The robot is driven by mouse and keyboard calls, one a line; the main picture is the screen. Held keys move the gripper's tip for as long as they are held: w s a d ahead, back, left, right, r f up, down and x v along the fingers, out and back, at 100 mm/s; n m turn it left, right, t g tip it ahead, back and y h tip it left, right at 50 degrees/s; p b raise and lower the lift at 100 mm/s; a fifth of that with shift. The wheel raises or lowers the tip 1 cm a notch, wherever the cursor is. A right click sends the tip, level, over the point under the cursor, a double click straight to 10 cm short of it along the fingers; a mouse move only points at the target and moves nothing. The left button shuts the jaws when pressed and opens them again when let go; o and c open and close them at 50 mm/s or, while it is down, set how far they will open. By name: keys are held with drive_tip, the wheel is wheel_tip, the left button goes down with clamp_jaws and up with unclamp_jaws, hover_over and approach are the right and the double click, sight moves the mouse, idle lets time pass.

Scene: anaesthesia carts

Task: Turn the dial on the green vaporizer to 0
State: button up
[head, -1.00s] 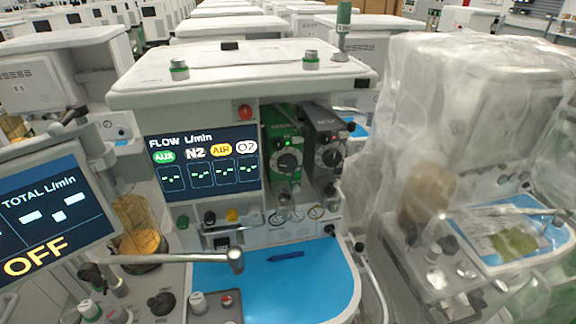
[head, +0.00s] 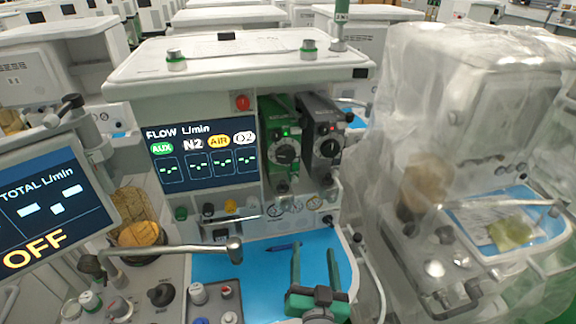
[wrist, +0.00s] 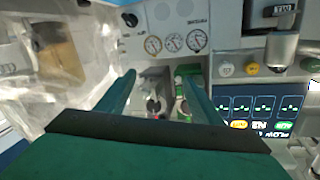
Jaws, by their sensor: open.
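The green vaporizer (head: 275,117) is mounted on the anaesthesia machine, right of the flow screen. In the wrist view the fingers (wrist: 158,78) point toward the machine, which appears upside down. Part of the green vaporizer (wrist: 187,72) shows near the right fingertip, and its dial is not clear there.
A dark grey vaporizer (head: 318,113) with a similar dial stands close on the right. A metal arm (head: 180,249) reaches across at the left front. A plastic-covered machine (head: 470,110) stands at the right.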

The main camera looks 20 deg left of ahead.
sight(287, 156)
drive_tip(key=w+a+r+n+g+y, duration=0.1)
drive_tip(key=w+a+r+n+y, duration=0.15)
drive_tip(key=r, duration=0.55)
drive_tip(key=w+a+r+n+y, duration=0.2)
drive_tip(key=w+a+r, duration=0.1)
drive_tip(key=r, duration=0.6)
drive_tip(key=x, duration=1)
drive_tip(key=shift+w+a+f, duration=0.2)
drive_tip(key=shift+w+f, duration=0.1)
drive_tip(key=shift+f, duration=0.1)
drive_tip(key=c, duration=1.1)
